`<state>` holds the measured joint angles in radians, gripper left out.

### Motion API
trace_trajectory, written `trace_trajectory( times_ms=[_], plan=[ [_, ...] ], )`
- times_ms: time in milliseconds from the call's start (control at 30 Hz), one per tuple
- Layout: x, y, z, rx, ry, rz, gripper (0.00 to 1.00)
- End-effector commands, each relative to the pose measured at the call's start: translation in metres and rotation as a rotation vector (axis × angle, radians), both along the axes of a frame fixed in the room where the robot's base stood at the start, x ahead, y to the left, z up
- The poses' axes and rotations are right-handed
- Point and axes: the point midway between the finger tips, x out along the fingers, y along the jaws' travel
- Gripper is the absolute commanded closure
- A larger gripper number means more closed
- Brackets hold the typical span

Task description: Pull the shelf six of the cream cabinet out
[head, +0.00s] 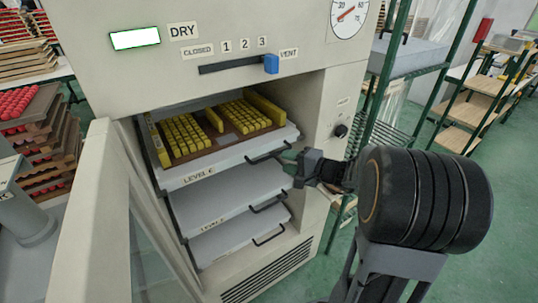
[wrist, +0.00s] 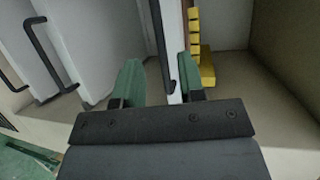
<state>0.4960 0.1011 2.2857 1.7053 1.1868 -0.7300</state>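The cream cabinet (head: 230,65) stands open at its lower bay. Its top visible shelf (head: 187,179) is white, with a label that seems to read LEVEL 6, and carries a tray of yellow blocks (head: 185,132). The shelf's dark handle (head: 266,157) is on its front edge. My gripper (head: 291,162) is at the right end of this handle. In the wrist view my gripper (wrist: 160,66) has its two green fingers spread, with the dark handle (wrist: 162,40) between them and a gap on the left. Contact with the right finger is unclear.
Two more white shelves with dark handles sit below, the middle one (head: 225,198) and the lowest one (head: 235,236). The open cabinet door (head: 95,225) stands at the left. A green rack (head: 412,62) is at the right. Green floor (head: 510,215) is clear at the right.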

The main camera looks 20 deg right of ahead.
Motion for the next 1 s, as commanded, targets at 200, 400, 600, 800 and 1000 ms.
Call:
trace_trajectory(
  times_ms=[200, 400, 600, 800, 1000],
  plan=[
    [0.029, 0.026, -0.006, 0.001, 0.003, 0.005, 0.64],
    [0.046, 0.041, -0.011, 0.000, 0.002, 0.003, 0.64],
    [0.053, 0.047, -0.014, 0.000, 0.001, 0.002, 0.64],
    [0.054, 0.048, -0.014, 0.000, 0.001, 0.001, 0.64],
    [0.054, 0.047, -0.014, 0.000, 0.001, 0.001, 0.72]
  ],
)
